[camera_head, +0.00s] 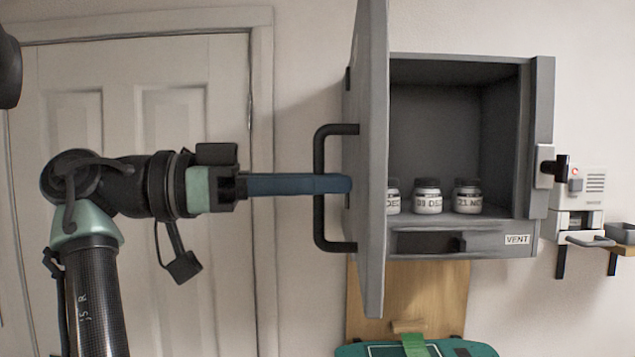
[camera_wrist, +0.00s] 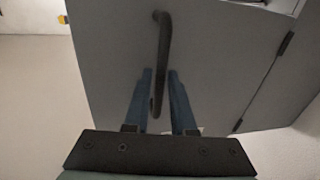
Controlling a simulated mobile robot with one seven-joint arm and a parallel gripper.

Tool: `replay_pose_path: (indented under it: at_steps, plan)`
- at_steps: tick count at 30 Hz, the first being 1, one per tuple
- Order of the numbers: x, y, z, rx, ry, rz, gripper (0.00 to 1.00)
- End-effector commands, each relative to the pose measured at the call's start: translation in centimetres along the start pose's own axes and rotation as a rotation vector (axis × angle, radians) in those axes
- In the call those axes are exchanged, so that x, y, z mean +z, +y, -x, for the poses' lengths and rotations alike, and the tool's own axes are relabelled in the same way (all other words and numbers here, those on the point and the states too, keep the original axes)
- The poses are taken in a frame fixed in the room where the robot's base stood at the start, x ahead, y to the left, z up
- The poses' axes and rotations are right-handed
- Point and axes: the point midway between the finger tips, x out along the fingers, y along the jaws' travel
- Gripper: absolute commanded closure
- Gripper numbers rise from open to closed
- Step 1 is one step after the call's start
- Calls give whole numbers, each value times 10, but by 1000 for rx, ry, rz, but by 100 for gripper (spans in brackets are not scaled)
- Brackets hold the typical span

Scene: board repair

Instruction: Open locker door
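The grey locker door (camera_head: 371,150) stands swung open, seen nearly edge-on at the left of the locker (camera_head: 533,150). Its black bar handle (camera_head: 319,215) is on the door's left-facing side. My gripper (camera_head: 345,184) reaches in from the left, with its blue fingers at mid-height of the handle and their tips close to the door face. In the wrist view, my gripper (camera_wrist: 160,73) has its fingers apart, one on each side of the handle (camera_wrist: 163,38). They do not look closed on it. Whether a finger touches the bar or the door, I cannot tell.
Several labelled jars (camera_head: 428,197) stand inside the locker, one partly hidden by the door. A slot panel and a VENT label (camera_head: 517,239) are below. A white device (camera_head: 580,200) is on the wall at right. A wooden board (camera_head: 430,290) and green case (camera_head: 465,348) are underneath.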

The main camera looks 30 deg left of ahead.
Motion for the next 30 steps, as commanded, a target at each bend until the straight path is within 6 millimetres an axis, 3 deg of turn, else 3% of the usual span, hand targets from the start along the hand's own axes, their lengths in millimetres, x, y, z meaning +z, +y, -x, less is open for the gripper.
replay_pose_path:
  at_steps: [12, 16, 30]
  plan:
    - [1, 0, 0, 1, -2, 0, 73]
    - [3, 0, 9, -1, -2, 1, 73]
    - [2, 0, 105, -2, -1, -1, 73]
